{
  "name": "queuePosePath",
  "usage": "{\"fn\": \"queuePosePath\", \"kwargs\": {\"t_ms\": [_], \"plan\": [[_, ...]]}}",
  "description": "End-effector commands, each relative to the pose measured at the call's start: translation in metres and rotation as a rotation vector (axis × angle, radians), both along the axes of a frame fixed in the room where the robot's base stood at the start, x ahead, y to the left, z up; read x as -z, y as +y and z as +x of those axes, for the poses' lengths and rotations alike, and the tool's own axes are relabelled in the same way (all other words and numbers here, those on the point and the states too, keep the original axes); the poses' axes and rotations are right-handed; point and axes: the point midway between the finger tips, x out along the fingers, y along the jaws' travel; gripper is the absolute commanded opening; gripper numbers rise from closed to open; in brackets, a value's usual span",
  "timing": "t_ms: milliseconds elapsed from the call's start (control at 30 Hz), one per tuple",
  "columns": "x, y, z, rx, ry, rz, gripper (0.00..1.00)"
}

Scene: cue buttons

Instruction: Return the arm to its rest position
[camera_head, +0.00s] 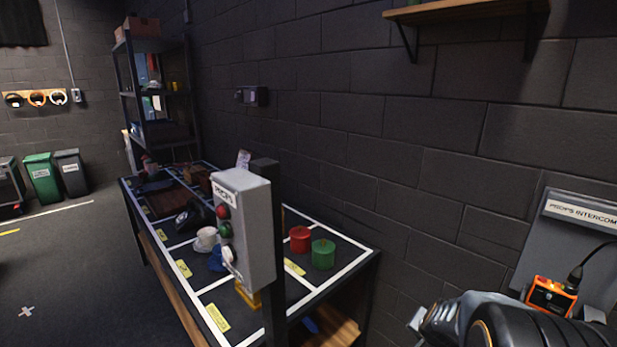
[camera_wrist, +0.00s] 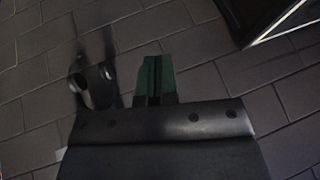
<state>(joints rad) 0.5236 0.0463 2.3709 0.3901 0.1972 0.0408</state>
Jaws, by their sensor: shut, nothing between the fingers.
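My arm shows at the lower right of the head view, low in front of the wall. In the wrist view my gripper (camera_wrist: 154,77) points at the dark brick wall, its dark green fingers together with nothing between them. The grey cue box (camera_head: 243,228) stands upright on a dark post at the table's near side. A red button (camera_head: 222,211) sits above a green button (camera_head: 225,230) on its face, with a pale lever (camera_head: 230,262) below. My gripper is well to the right of the box and apart from it.
The prop table (camera_head: 359,262) holds a red canister (camera_head: 300,239), a green canister (camera_head: 323,254) and a black telephone (camera_head: 193,215). An intercom panel (camera_head: 545,236) with an orange device (camera_head: 551,296) is at the right, close to my arm. A wall shelf (camera_head: 465,10) hangs above. Floor at left is open.

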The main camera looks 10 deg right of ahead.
Motion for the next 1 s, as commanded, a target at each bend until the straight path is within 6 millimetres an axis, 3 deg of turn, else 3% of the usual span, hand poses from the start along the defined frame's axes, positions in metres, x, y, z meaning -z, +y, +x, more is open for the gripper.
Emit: {"fn": "queuePosePath", "kwargs": {"t_ms": [33, 100, 200, 300, 600, 1000], "plan": [[-0.018, 0.034, -0.009, -0.137, 0.067, 0.022, 0.00], [-0.035, 0.073, -0.031, -0.316, 0.179, 0.040, 0.00], [-0.065, 0.117, -0.069, -0.543, 0.325, 0.017, 0.00], [-0.091, 0.142, -0.095, -0.692, 0.393, -0.047, 0.00], [-0.141, 0.183, -0.104, -0.870, 0.274, -0.182, 0.00], [-0.142, 0.188, -0.104, -0.886, 0.267, -0.185, 0.00]]}}
